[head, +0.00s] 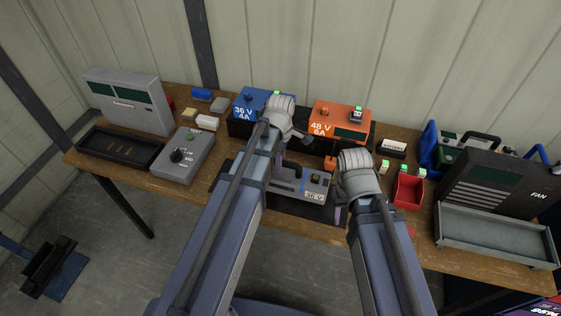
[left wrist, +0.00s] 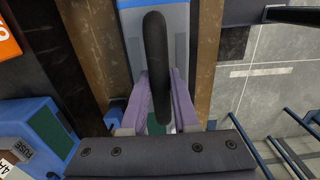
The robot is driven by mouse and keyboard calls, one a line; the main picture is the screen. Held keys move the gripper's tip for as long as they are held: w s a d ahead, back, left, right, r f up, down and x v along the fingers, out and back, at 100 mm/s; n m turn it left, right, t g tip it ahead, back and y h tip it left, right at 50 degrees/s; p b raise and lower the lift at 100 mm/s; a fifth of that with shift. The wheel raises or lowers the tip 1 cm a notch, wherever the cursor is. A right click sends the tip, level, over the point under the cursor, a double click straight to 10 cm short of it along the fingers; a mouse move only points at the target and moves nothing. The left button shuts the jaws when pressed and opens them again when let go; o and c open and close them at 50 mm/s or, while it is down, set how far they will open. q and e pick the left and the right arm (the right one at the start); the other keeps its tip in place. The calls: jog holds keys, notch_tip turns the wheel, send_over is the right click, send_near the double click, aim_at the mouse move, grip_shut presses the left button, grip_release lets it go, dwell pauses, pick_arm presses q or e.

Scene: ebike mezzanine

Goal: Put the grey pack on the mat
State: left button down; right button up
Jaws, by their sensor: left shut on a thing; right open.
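The grey pack (head: 312,185), with blue edging and a "36 V" label, is over the black mat (head: 290,207) near the table's front edge. In the left wrist view the pack (left wrist: 130,45) shows its black handle (left wrist: 156,65) between the purple fingers. My left gripper (head: 280,160) is shut on the pack; its arm hides the pack's left part in the head view. I cannot tell whether the pack touches the mat. My right gripper (head: 338,212) is open beside the pack's right end, partly hidden by its own arm.
Behind stand a blue 36 V charger (head: 243,112) and an orange 48 V charger (head: 335,119). A grey control box (head: 184,155) is at left. A red bin (head: 408,191) and a grey tray (head: 495,235) are at right. The mat lies close to the table's front edge.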

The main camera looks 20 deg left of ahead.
pick_arm(q)
notch_tip(320, 180, down, 4)
jog(key=b, duration=0.3)
jog(key=shift+r+b, duration=0.15)
jog(key=shift+b, duration=0.25)
jog(key=c, duration=0.7)
grip_release()
jog(key=shift+s+r, duration=0.1)
jog(key=shift+r, duration=0.05)
